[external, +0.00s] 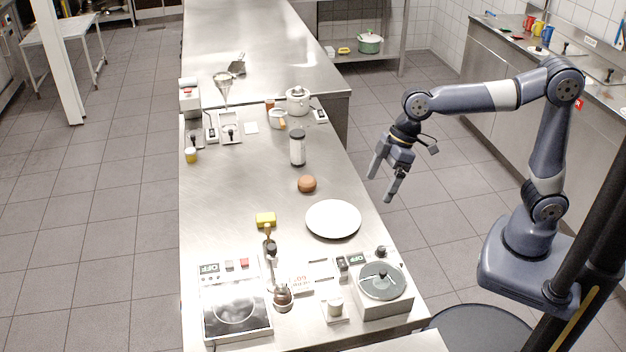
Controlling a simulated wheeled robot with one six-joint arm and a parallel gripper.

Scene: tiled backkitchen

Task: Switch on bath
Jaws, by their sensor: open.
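The likely bath is a grey box (385,304) with a round, dark-grey top, at the near right corner of the steel counter. A small display (357,258) beside its back left edge appears to read OFF. A small dark switch-like block (343,264) stands just left of that display; its setting is too small to tell. My gripper (379,188) is open and empty, with its fingers pointing down. It hangs in the air around the counter's right edge, well behind the box in the picture.
A brown round object (307,184) and a dark-lidded jar (298,148) stand farther back. A hotplate (236,308) with another OFF display (208,267) is at the near left.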

